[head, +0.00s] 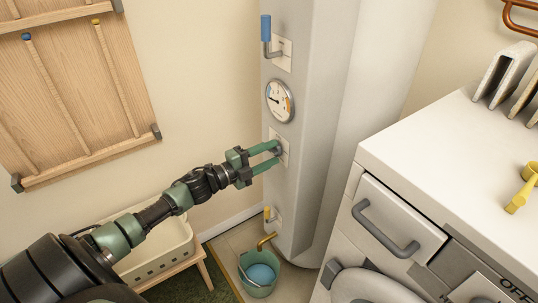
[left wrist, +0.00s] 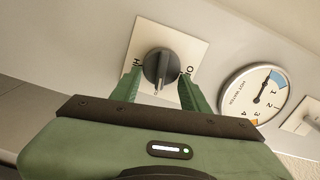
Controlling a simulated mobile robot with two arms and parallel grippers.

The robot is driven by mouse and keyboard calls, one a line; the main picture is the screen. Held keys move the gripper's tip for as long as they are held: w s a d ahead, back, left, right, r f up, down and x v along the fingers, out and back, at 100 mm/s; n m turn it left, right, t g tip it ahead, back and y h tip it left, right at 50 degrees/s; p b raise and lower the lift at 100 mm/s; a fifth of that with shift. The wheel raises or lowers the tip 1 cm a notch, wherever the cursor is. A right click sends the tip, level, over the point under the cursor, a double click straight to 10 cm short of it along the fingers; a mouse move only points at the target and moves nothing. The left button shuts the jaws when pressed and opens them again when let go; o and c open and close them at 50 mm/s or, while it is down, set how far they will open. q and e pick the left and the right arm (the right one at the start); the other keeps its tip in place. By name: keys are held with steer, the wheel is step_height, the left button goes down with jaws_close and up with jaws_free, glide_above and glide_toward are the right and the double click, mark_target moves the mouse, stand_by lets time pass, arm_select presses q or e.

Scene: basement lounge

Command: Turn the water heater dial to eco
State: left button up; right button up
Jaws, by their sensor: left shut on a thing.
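The water heater dial (left wrist: 161,68) is a dark grey round knob on a pale square plate (left wrist: 150,33). The plate has lettering at its left and right edges and a small partly hidden mark below the knob. I cannot read which setting the knob points to. My left gripper (head: 277,150) reaches the plate on the grey water heater (head: 313,120). In the left wrist view its two green fingers stand on either side of the knob, shut on it. In the head view the fingers mostly hide the dial. My right gripper is not in view.
A round gauge (head: 280,101) and a blue-handled lever (head: 266,30) sit above the dial. A green bucket (head: 259,273) with water stands below a small tap. A white washer-like cabinet (head: 385,222) is close on the right. A cream basket (head: 163,245) lies under my left arm.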

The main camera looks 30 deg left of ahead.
arm_select(q)
steer(key=o, duration=1.3)
steer(key=shift+o, duration=0.2)
steer(key=v, duration=0.7)
steer(key=shift+s+b, duration=0.35)
steer(key=shift+a, duration=0.1)
